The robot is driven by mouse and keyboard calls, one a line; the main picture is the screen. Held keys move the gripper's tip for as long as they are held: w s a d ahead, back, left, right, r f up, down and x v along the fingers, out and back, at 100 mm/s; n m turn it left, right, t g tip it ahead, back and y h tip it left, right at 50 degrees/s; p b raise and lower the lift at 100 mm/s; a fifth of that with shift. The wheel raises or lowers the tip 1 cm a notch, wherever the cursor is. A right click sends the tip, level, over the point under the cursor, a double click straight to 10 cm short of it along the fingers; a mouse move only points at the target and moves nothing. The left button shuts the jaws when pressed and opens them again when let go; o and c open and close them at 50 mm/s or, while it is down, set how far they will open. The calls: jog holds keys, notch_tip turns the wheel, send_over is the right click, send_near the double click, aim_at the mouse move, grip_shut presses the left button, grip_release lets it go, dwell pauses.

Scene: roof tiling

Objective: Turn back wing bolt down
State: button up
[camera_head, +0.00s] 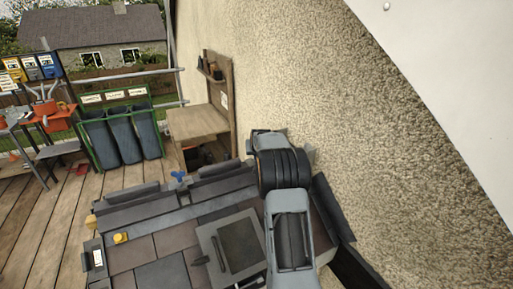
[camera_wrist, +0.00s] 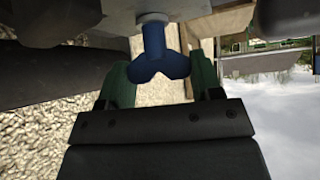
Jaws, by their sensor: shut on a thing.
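A blue wing bolt (camera_wrist: 154,42) shows in the wrist view, its shaft running up into a grey part and its wings flaring towards me. My gripper (camera_wrist: 160,78) has its green fingertips on either side of the wings and is shut on them. In the head view my arm hides the gripper's fingers and this bolt. Another blue wing bolt (camera_head: 178,176) stands on the roof ridge, between two dark ridge pieces, left of my arm.
Dark roof tiles (camera_head: 160,241) and a grey framed panel (camera_head: 212,244) lie left of my arm. A rough plastered wall (camera_head: 315,95) rises close on the right. A wooden stand (camera_head: 198,120) and blue-grey bins (camera_head: 122,138) stand behind.

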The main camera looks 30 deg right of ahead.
jog(key=shift+w+r+m+h, duration=0.1)
jog(key=shift+r+m+h, duration=0.3)
dwell(0.3)
jog(key=o, duration=0.7)
jog(key=shift+o, duration=1.1)
jog(key=shift+f, duration=0.2)
jog(key=b+v, duration=0.4)
jog(key=v, duration=1)
jog(key=shift+w+d, duration=0.1)
jog(key=s+a+f+g+y, duration=0.1)
jog(key=s+a+f+g, duration=0.15)
jog(key=s+f, duration=0.2)
jog(key=s+a+f+n+y, duration=0.1)
jog(key=s+a+n+y, duration=0.1)
jog(key=s+a, duration=0.8)
jog(key=s+a+f+n+y, duration=0.1)
jog(key=s+a+n, duration=0.3)
jog(key=s+a, duration=0.7)
jog(key=shift+s+a+f+g+y, duration=0.35)
jog(key=shift+a+f+g+y, duration=0.15)
jog(key=shift+a, duration=0.65)
